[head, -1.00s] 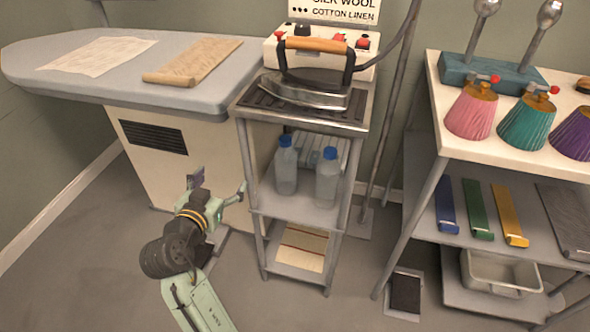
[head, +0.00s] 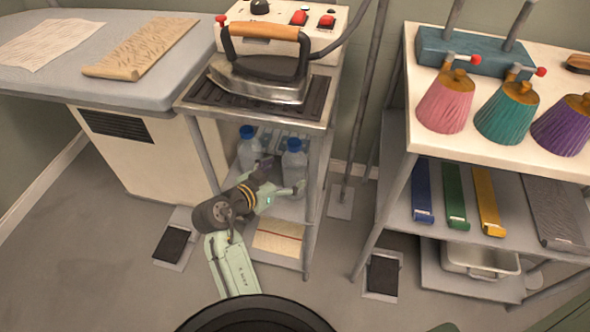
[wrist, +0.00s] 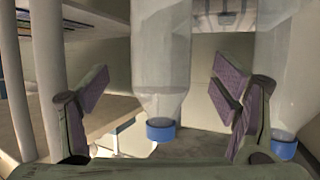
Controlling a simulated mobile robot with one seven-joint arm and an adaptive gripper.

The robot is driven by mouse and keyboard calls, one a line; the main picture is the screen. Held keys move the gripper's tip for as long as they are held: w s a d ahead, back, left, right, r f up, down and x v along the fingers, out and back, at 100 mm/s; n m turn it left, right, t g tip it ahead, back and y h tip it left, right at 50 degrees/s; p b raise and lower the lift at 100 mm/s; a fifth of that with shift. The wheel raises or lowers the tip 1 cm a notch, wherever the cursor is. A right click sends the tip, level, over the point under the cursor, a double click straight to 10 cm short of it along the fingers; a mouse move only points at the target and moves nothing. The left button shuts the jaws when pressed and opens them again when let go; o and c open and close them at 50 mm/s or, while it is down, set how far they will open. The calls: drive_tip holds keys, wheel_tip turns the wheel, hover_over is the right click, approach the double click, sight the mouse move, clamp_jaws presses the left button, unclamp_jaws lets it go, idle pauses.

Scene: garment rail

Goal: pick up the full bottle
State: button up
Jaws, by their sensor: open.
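Two clear bottles with blue caps stand on the middle shelf of the iron's stand, the left bottle (head: 248,152) and the right bottle (head: 293,164). My gripper (head: 280,178) is open in front of the shelf, its fingers spread before the right bottle. In the wrist view, which is upside down, one bottle (wrist: 160,50) hangs between the open fingers (wrist: 163,90), with no finger visibly touching it. The other bottle (wrist: 288,85) is at the right edge, partly behind a finger. I cannot tell surely from the fill which is full.
The stand's posts (head: 314,190) flank the shelf closely. An iron (head: 262,75) sits on top. A rack with lampshade-like cones (head: 445,100) stands at right, an ironing board (head: 120,85) at left.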

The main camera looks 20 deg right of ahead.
drive_tip(key=p+x, duration=0.2)
drive_tip(key=x, duration=0.3)
drive_tip(key=shift+w+d+f, duration=0.15)
drive_tip(key=shift+w+d, duration=0.1)
drive_tip(key=shift+w, duration=0.05)
drive_tip(key=shift+c, duration=0.2)
drive_tip(key=c, duration=1.9)
